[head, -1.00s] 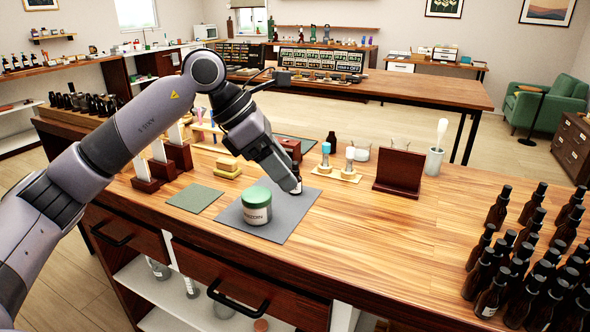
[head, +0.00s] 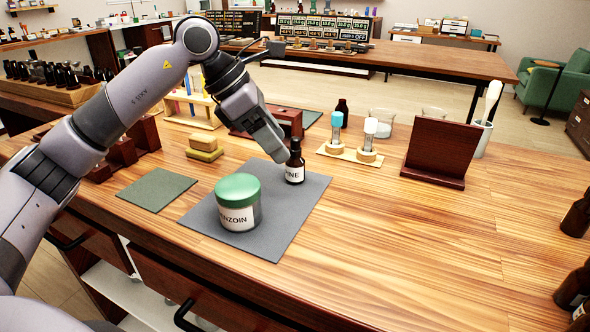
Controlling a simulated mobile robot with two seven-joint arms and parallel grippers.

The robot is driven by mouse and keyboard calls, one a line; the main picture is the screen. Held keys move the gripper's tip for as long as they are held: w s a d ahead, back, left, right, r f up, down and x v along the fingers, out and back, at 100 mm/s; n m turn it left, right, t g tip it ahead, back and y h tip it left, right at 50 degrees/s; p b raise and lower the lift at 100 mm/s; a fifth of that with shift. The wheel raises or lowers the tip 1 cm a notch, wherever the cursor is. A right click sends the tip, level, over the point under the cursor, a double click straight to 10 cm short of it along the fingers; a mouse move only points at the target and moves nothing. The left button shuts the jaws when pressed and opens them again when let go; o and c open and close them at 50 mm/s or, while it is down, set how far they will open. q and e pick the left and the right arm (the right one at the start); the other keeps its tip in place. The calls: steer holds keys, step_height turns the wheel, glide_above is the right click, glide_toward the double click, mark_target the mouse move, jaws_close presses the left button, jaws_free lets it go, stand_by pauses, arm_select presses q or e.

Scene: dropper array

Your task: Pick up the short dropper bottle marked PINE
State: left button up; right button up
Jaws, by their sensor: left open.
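A short dark brown dropper bottle (head: 295,172) with a black cap stands upright on the grey mat (head: 275,232). Its white label shows the letters "INE"; the rest is hidden. My left gripper (head: 278,152) is open just to the left of the bottle's cap. Its fingers are seen mostly from the back, and I cannot tell whether they touch the bottle. The bottle is not clearly between the fingers. My right gripper is not in view.
A green-lidded white jar (head: 239,217) marked "NZOIN" stands on the mat, left and in front of the bottle. Sand timers on a wooden base (head: 350,155) and a dark wooden stand (head: 437,150) are to the right.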

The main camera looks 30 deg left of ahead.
mark_target(296, 155)
arm_select(q)
steer(key=shift+d+x, duration=0.25)
steer(key=shift+x, duration=1.25)
steer(key=x, duration=0.3)
steer(key=shift+w+d+p, duration=0.25)
steer(key=shift+d+p, duration=0.1)
steer(key=shift+p, duration=0.05)
steer(key=shift+w+f, duration=0.15)
steer(key=shift+f, duration=0.05)
steer(key=c, duration=1.1)
steer(key=shift+r, duration=0.1)
